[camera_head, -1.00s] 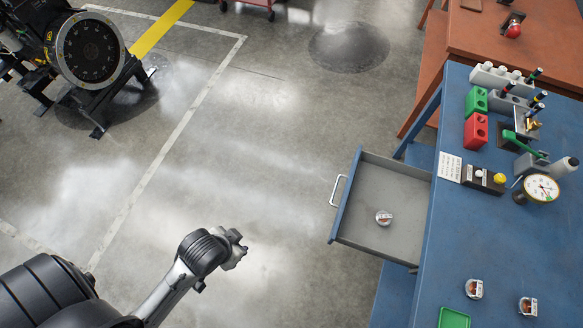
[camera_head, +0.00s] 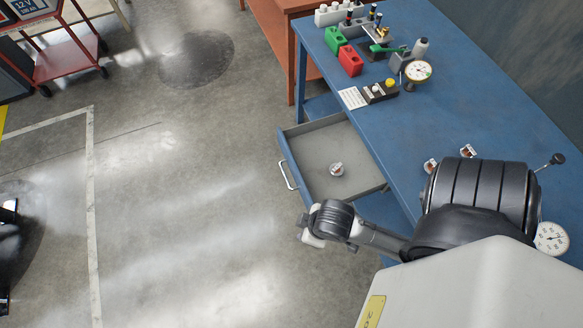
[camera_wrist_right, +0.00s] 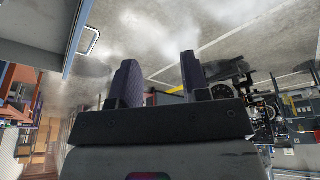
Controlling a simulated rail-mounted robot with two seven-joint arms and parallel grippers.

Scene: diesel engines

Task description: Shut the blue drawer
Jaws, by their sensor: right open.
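The blue drawer (camera_head: 294,165) is pulled out from the blue workbench (camera_head: 475,110) in the head view. Its grey tray holds a small round metal part (camera_head: 337,169), and a pale bar handle (camera_head: 287,176) is on its front. My right gripper (camera_head: 308,230) is just below the drawer's near front corner in the picture. In the right wrist view the gripper (camera_wrist_right: 157,75) is open, with nothing between its fingers. The drawer's front (camera_wrist_right: 74,42) and handle (camera_wrist_right: 90,40) show there at upper left, apart from the fingers.
The bench top carries green (camera_head: 335,40) and red (camera_head: 350,60) blocks, a dial gauge (camera_head: 418,71) and other small items. An orange-brown bench (camera_head: 270,25) stands behind. A red cart (camera_head: 65,50) is at upper left. The floor left of the drawer is clear.

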